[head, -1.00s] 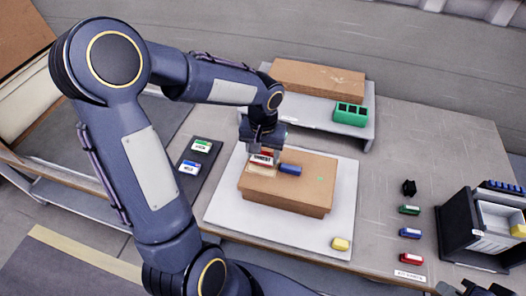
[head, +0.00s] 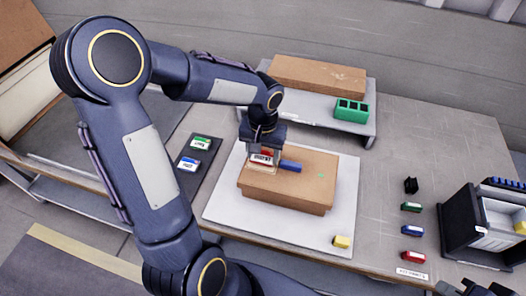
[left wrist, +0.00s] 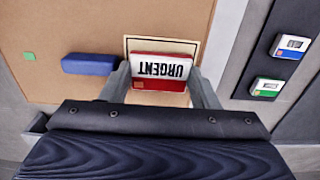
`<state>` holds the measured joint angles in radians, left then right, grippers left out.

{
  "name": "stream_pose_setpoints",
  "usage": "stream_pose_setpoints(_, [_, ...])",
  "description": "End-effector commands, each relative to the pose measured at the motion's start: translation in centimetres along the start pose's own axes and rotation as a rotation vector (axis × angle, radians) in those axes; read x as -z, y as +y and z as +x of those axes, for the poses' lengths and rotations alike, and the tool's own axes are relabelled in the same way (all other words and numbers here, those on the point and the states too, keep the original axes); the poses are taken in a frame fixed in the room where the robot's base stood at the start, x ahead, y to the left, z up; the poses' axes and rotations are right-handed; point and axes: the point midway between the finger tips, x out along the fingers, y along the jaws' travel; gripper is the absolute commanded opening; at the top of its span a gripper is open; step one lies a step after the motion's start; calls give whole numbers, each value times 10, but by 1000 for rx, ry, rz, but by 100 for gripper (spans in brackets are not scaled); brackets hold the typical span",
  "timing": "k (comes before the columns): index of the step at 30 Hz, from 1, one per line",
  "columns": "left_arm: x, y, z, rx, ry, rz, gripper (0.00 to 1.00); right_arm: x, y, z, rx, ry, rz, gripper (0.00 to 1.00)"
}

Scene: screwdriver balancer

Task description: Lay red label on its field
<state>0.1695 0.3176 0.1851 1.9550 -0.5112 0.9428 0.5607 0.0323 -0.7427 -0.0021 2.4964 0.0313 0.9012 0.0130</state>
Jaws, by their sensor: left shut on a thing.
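The red label, a red block with a white face reading URGENT, shows in the left wrist view (left wrist: 160,70) and the head view (head: 262,157). My left gripper (head: 260,150) is shut on it, with one finger on each side. The label is over the outlined field (left wrist: 192,46) on top of the brown carton (head: 290,200). The field's outline shows around its far edge and sides. I cannot tell whether the label touches the carton. A dark part at the bottom right corner (head: 482,288) seems to be my right gripper; its jaws are not clear.
A blue marker (head: 290,166) lies on the carton right beside the label. Green and blue labels (head: 188,164) lie on a dark strip at left. A yellow block (head: 341,241) is on the white mat (head: 225,215). Small coloured blocks and a black rack stand at right.

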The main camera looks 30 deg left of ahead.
Motion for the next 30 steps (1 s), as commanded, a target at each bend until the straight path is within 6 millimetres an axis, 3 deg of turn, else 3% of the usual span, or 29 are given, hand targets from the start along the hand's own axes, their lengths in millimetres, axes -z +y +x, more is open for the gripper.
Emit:
stream_pose_setpoints(23, [0,0,7,0,0,0,28,-3,3,6,0,0,0,0])
stream_pose_setpoints(24, [0,0,7,0,0,0,58,-3,3,6,0,0,0,0])
stream_pose_setpoints(30, [0,0,7,-1,0,0,80,-3,3,6,0,0,0,0])
